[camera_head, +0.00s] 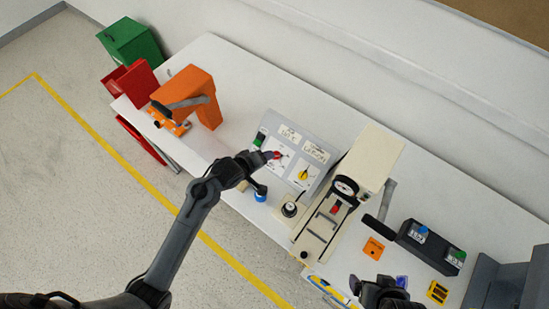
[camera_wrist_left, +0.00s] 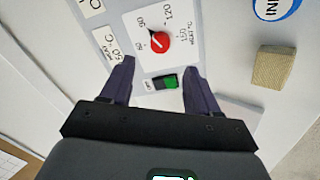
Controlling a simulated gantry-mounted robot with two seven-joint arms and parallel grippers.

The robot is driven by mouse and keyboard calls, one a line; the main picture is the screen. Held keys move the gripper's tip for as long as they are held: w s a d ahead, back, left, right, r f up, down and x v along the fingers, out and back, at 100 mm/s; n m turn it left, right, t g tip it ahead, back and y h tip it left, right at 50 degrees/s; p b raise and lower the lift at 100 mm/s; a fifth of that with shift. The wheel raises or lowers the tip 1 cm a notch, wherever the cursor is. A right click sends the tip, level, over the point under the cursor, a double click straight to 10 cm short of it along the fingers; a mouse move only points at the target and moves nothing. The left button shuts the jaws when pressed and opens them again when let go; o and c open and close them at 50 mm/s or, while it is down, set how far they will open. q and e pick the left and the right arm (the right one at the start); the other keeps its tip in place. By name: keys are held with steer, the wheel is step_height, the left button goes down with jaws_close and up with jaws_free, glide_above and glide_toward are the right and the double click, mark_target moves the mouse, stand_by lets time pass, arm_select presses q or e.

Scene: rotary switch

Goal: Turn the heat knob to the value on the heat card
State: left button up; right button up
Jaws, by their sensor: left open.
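The red heat knob (camera_head: 277,155) is on a grey sloped control panel (camera_head: 322,133). In the left wrist view the knob (camera_wrist_left: 159,42) sits on a white dial; its white mark points up-left, between the lowest number and 90. The dial also shows 120 and 150. A white card (camera_wrist_left: 107,44) left of the dial shows "50 C"; I cannot tell if a digit precedes it. My left gripper (camera_wrist_left: 160,64) is open and empty, its fingertips just short of the knob, apart from it. My right gripper (camera_head: 385,290) is at the lower right; its jaws are unclear.
A green rocker switch (camera_wrist_left: 165,83) lies between the left fingers. A yellow knob (camera_head: 304,174) is right of the red one. A beige machine (camera_head: 365,160) stands right of the panel. A blue round button (camera_head: 261,194) and a black knob (camera_head: 290,209) are in front.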

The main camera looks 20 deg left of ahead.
mark_target(277, 155)
arm_select(q)
steer(key=b+x, duration=0.1)
steer(key=x, duration=0.8)
steer(key=shift+a+b, duration=0.15)
steer(key=shift+b, duration=0.2)
steer(key=c, duration=1)
steer(key=shift+c, duration=0.2)
